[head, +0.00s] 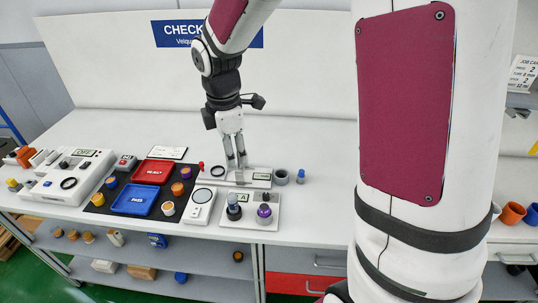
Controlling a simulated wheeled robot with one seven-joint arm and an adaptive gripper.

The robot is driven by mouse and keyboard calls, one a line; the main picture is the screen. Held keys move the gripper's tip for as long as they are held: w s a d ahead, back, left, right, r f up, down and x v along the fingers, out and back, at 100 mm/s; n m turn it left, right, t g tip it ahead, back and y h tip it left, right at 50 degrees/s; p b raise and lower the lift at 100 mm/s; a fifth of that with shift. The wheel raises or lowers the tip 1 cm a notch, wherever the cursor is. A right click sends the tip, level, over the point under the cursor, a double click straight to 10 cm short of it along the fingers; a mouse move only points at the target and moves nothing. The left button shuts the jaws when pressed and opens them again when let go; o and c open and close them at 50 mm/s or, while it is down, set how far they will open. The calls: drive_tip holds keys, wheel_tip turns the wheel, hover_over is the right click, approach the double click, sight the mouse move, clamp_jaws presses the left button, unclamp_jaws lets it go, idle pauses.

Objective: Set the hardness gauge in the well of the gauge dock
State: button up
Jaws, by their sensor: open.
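A black mat holds a red tray (153,171), a blue tray (134,199) and several small coloured pieces. A white machine (70,178) stands at the left. A grey cup (281,177) and a small grey-blue piece (301,177) stand right of the block. Bench beyond them looks clear.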

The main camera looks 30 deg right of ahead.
drive_tip(key=s+r+m+t, duration=0.2)
drive_tip(key=s+r+m, duration=0.5)
drive_tip(key=s, duration=0.3)
drive_tip(key=s+r+m+t, duration=0.2)
drive_tip(key=s+r+m, duration=0.5)
drive_tip(key=s+m, duration=0.2)
drive_tip(key=shift+s+a+r+m+y, duration=0.3)
drive_tip(key=shift+s+y, duration=0.1)
drive_tip(key=shift+s, duration=0.75)
drive_tip(key=shift+d, duration=0.1)
